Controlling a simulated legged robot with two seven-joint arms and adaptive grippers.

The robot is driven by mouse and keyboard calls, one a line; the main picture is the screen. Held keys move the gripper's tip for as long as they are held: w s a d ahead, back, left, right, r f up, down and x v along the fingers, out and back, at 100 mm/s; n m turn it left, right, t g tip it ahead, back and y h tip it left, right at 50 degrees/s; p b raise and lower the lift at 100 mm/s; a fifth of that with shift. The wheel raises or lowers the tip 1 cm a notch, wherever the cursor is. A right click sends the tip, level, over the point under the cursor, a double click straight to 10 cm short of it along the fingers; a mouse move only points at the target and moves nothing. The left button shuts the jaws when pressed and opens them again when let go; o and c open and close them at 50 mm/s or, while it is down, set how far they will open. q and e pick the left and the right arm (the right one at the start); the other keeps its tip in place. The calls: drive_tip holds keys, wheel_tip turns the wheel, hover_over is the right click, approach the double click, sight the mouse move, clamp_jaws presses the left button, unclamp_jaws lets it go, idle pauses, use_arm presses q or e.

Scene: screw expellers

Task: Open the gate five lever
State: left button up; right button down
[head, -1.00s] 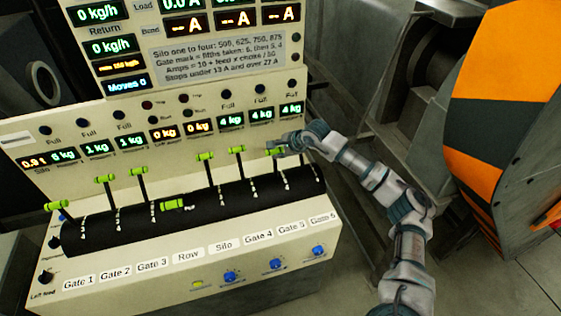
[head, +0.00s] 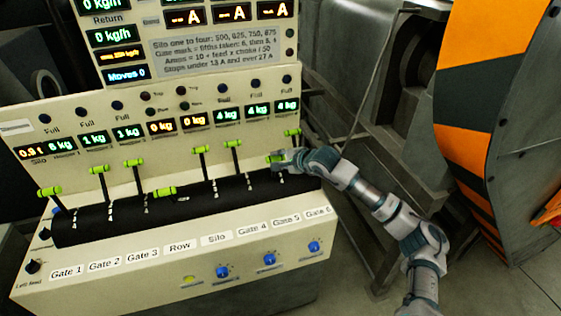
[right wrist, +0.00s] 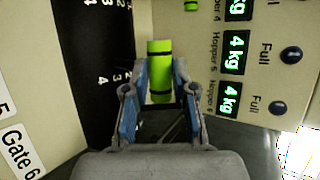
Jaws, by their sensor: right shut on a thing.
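The Gate 5 lever has a green grip (head: 275,159) on a dark stem that rises from the black slotted drum (head: 120,220). My right gripper (head: 283,158) is shut on this grip from the right. In the right wrist view, the green grip (right wrist: 159,62) with dark bands lies between the two blue-padded fingers (right wrist: 158,88). The Gate 5 label (head: 286,219) is on the panel below. The Gate 6 lever (head: 292,132) stands just behind and right of my gripper. My left gripper is not in view.
The Gate 4 lever (head: 232,143) and Silo lever (head: 200,149) stand upright to the left; the Row lever (head: 165,191) lies low. Blue knobs (head: 269,259) line the front. An orange-and-black striped machine (head: 490,130) stands at the right.

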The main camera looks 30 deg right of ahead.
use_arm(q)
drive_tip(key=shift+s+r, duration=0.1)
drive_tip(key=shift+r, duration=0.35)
use_arm(e)
drive_tip(key=shift+s+a+f, duration=0.35)
drive_tip(key=shift+a+f, duration=0.1)
drive_tip(key=shift+f, duration=0.25)
drive_tip(key=c, duration=1.2)
unclamp_jaws()
drive_tip(key=shift+c, duration=0.2)
drive_tip(key=o, duration=0.3)
drive_tip(key=shift+w, duration=0.2)
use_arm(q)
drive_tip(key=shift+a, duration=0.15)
use_arm(e)
drive_tip(key=v, duration=1.1)
drive_tip(key=shift+r, duration=0.25)
drive_tip(key=shift+d, duration=0.1)
